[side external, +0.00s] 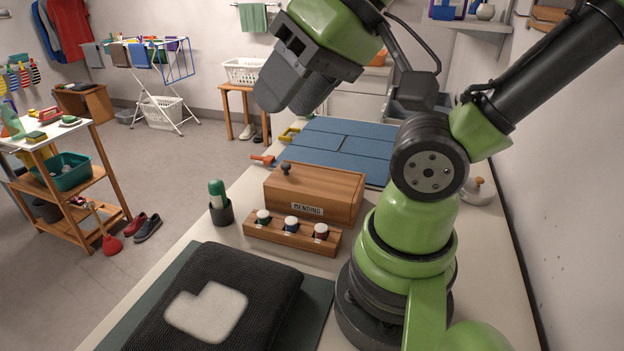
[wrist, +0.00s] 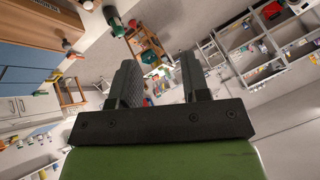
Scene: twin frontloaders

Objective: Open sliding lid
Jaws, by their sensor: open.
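A wooden box (side external: 310,205) with a "MENDING" label stands on the white counter in the side external view. Its flat wooden lid (side external: 325,182) covers the top, and a small dark knob (side external: 286,169) stands on the lid near the left end. The lid looks shut. My gripper (side external: 288,102) is raised well above the box, apart from it, pointing down and left. In the wrist view my gripper (wrist: 160,68) shows its two fingers spread apart with nothing between them.
A wooden rack (side external: 292,233) with three spools stands in front of the box. A dark folded cloth (side external: 215,300) lies in front, and blue panels (side external: 335,145) lie behind.

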